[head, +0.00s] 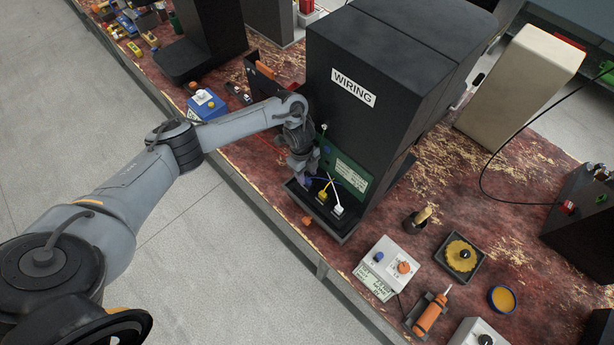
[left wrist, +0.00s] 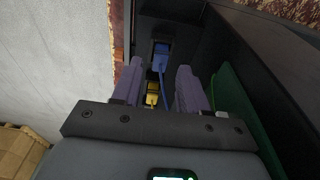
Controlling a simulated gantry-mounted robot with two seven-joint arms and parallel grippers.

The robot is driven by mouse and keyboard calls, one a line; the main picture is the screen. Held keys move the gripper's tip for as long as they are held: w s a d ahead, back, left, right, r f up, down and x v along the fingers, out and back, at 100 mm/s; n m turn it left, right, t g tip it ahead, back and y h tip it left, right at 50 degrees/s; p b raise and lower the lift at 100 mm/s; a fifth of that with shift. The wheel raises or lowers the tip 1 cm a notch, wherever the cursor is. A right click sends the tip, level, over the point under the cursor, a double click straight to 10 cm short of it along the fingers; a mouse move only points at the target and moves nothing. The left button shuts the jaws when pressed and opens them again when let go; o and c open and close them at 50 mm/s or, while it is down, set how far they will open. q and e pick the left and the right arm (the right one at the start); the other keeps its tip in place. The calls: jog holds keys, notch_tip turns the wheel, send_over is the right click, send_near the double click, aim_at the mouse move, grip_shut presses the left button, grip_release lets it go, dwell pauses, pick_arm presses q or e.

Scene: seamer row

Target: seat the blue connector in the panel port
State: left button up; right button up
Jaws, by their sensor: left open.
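The black box labelled WIRING (head: 375,80) stands on the bench, with a green board (head: 345,172) low on its front and a dark tray (head: 335,226) at its foot. My left gripper (head: 303,178) is at the tray's left end, pointing down, with its jaws open. In the left wrist view the blue connector (left wrist: 160,56) with its blue cable lies just beyond and between the purple fingertips (left wrist: 160,68), in a dark square recess. I cannot tell how deeply it sits or whether a finger touches it. A yellow connector (head: 322,195) and a white connector (head: 338,210) are in the tray.
A grey control box (head: 386,265) with knobs stands right of the tray, near an orange-handled tool (head: 430,314). A blue box (head: 207,104) is on the bench to the left. The floor in front of the bench is clear.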

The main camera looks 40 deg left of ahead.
pick_arm(q)
notch_tip(320, 180, up, 9)
jog(key=a+p, duration=0.1)
jog(key=p, duration=0.1)
jog(key=shift+a, duration=0.15)
dwell(0.4)
